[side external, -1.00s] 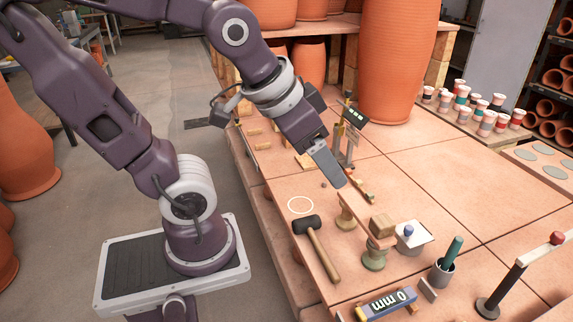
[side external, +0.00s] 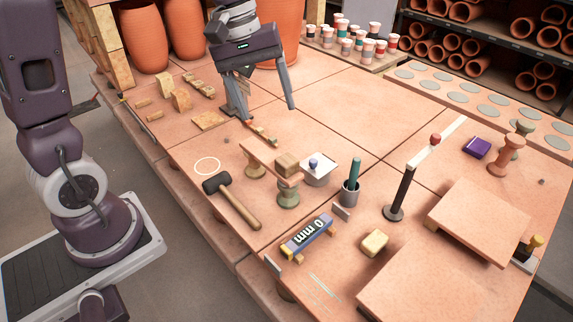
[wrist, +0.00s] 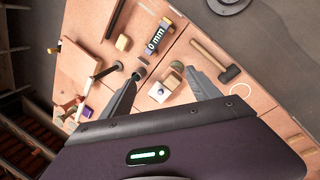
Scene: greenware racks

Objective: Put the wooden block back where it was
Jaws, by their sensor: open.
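The wooden block (side external: 287,164) is a small tan block. It sits on the right end of a narrow plank (side external: 264,154) that is raised on two spool-shaped supports (side external: 288,196). My gripper (side external: 266,112) is open and empty, with its two fingers pointing down, above the table and behind the plank. In the wrist view my gripper (wrist: 160,77) also shows open, its fingers spread wide with nothing held between them. A white ring outline (side external: 207,166) lies on the table left of the plank, with nothing inside it.
A black mallet (side external: 232,201) lies left of the plank. A white dish with a blue knob (side external: 315,167), a grey cup (side external: 350,193) and a gauge reading 0 mm (side external: 307,236) stand close to it. A dark post (side external: 400,193) rises at right.

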